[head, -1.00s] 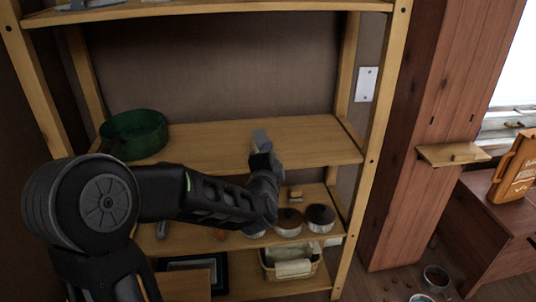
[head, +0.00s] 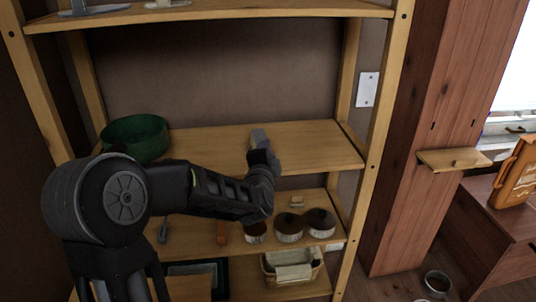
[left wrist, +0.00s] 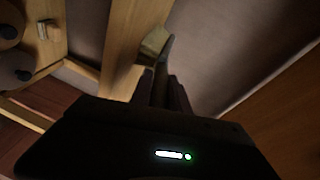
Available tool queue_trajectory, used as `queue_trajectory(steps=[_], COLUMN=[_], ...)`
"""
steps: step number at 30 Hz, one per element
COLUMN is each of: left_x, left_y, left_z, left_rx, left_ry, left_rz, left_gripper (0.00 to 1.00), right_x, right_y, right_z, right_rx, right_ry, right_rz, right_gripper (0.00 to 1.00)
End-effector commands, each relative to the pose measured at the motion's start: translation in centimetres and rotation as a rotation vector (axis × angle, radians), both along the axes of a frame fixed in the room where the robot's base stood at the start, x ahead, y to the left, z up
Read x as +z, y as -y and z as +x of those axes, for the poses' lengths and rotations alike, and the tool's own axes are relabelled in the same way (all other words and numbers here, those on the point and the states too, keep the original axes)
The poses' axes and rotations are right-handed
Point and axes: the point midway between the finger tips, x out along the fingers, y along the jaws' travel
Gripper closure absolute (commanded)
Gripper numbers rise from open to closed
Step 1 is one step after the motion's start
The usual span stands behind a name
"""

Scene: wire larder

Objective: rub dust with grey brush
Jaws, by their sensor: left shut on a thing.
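The grey brush (head: 259,138) is in my left gripper (head: 264,157), over the middle shelf board (head: 210,145) toward its right half. I cannot tell whether the brush touches the board. In the left wrist view, my left gripper (left wrist: 164,80) is shut on the brush, and a tan block-like part (left wrist: 155,42) shows at its tip beside a shelf post. I cannot make out any dust on the board. My right gripper is not in view.
A green bowl (head: 136,138) stands at the shelf's left end. Wooden uprights (head: 366,140) flank the boards. The lower shelf holds several brown-topped jars (head: 289,226) and a small block (head: 297,202); a basket (head: 292,267) is below. The middle board is otherwise clear.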

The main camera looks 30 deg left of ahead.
Motion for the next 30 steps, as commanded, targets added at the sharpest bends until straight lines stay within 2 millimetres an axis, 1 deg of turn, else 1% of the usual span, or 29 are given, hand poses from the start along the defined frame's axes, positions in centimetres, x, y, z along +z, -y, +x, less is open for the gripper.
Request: queue_trajectory(steps=[11, 21, 30], left_x=[0.1, -0.2, -0.1], left_y=[-0.2, -1.5, -1.6], left_z=[0.2, 1.6, 1.6], left_rx=[0.000, 0.000, -0.001], left_ry=[0.004, 0.002, 0.002], left_rz=[0.002, 0.002, 0.002], left_gripper=[1.00, 1.00, 1.00], right_x=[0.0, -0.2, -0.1], right_y=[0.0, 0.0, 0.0], right_z=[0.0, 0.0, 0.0], right_rx=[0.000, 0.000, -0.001], right_ry=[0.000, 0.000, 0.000], right_rz=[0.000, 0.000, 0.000], right_gripper=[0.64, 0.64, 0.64])
